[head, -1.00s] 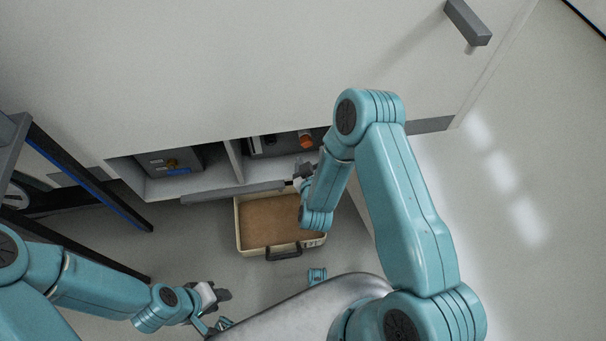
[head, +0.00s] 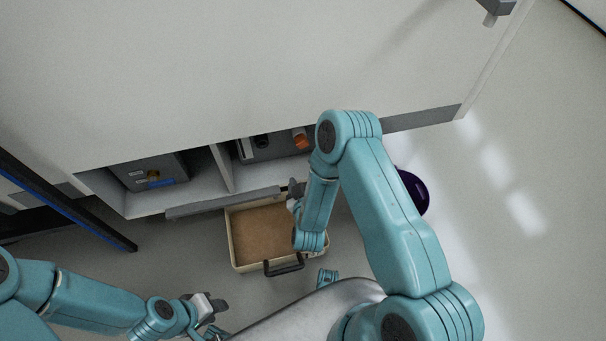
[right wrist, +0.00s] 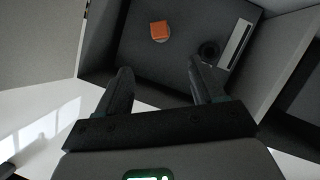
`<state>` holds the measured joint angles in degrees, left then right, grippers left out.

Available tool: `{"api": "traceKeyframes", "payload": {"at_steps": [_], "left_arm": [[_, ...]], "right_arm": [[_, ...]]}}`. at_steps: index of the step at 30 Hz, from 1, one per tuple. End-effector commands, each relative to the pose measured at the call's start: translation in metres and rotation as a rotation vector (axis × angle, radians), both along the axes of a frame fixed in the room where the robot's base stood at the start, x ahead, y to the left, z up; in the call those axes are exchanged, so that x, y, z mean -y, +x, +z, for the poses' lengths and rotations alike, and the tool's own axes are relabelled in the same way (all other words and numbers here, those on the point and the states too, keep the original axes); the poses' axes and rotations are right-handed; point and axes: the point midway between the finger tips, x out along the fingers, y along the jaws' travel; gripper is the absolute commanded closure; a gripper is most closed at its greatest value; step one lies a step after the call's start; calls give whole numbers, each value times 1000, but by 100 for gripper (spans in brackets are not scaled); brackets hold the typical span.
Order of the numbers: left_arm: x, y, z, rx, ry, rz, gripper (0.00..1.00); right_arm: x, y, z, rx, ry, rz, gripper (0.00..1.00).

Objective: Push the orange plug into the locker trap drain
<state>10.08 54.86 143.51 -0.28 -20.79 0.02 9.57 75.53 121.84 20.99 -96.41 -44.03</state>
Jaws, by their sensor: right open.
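The orange plug (head: 300,140) is inside the right-hand open locker compartment, on a grey panel. In the right wrist view the plug (right wrist: 159,31) has a pale ring at its base. A dark round opening (right wrist: 208,50), which looks like the drain, is to its right; it also shows in the head view (head: 262,142). My right gripper (right wrist: 160,72) is open and empty, its fingers pointing into the compartment, short of the plug. In the head view the right gripper (head: 296,188) is at the locker's front edge. My left gripper (head: 217,304) is low and away from the locker; its jaws are unclear.
A tan-lined open case (head: 233,238) with a dark handle stands on the floor below the locker. The left compartment holds a grey box (head: 130,176) with a yellow-brown knob. A divider (head: 222,168) separates the compartments. A purple round object (head: 415,192) is partly behind my right arm.

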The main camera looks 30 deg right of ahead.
Motion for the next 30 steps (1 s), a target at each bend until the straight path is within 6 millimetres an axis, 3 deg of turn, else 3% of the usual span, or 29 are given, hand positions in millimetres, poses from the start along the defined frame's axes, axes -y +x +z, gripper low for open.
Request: {"api": "traceKeyframes", "payload": {"at_steps": [5,21,30], "left_arm": [[0,0,-8,0,0,0,62],[-2,2,-43,3,2,8,62],[-4,4,-48,7,3,15,62]], "right_arm": [[11,21,-9,6,-1,-4,32],[57,119,-47,5,-2,-4,32],[67,140,-53,2,-1,-2,32]]}}
